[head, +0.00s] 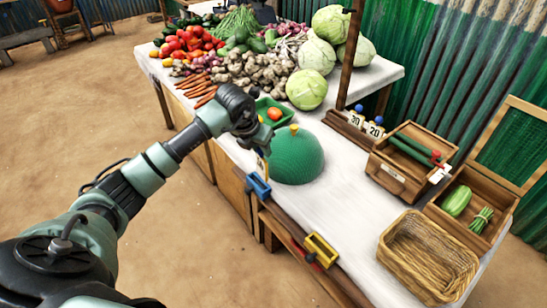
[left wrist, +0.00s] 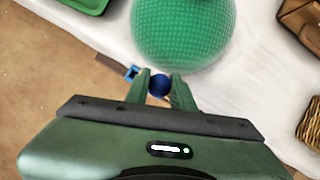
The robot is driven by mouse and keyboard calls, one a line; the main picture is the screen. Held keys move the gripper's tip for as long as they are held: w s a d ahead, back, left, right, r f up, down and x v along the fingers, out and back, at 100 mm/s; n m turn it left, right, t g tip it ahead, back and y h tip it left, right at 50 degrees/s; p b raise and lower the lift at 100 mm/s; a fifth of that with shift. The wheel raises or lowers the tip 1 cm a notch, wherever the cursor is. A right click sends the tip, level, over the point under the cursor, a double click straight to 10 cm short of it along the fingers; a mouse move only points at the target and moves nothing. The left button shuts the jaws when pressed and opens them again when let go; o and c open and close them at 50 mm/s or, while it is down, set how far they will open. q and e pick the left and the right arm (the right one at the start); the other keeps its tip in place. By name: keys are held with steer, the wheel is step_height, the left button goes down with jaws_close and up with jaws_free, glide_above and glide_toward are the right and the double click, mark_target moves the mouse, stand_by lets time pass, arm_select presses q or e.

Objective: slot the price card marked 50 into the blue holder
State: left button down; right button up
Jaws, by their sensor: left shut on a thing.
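My left gripper (head: 258,145) is shut on a price card by its round blue knob, which shows between the fingertips in the left wrist view (left wrist: 159,85). A pale sliver of the card (head: 263,166) hangs below the fingers in the head view; its number cannot be read. The blue holder (head: 258,188) is fixed at the table's front edge, just below the card. It also shows in the left wrist view (left wrist: 131,73), left of the fingertips. I cannot tell whether the card touches it. My right gripper is not in view.
A green dome (head: 297,158) stands close behind the blue holder. A yellow holder (head: 321,250) is farther along the edge. Cards marked 30 (head: 355,120) and 20 (head: 375,127) stand in a wooden rack. A wicker basket (head: 428,255) and wooden boxes (head: 412,160) are at right.

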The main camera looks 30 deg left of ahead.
mark_target(257, 162)
arm_select(q)
steer(key=f, duration=0.2)
steer(key=a+f+n+b, duration=0.1)
steer(key=f, duration=0.1)
steer(key=a+f+n+b, duration=0.1)
steer(key=f, duration=0.2)
steer(key=shift+w+y, duration=0.25)
steer(key=shift+y, duration=0.15)
steer(key=c, duration=1.1)
jaws_free()
steer(key=o, duration=0.5)
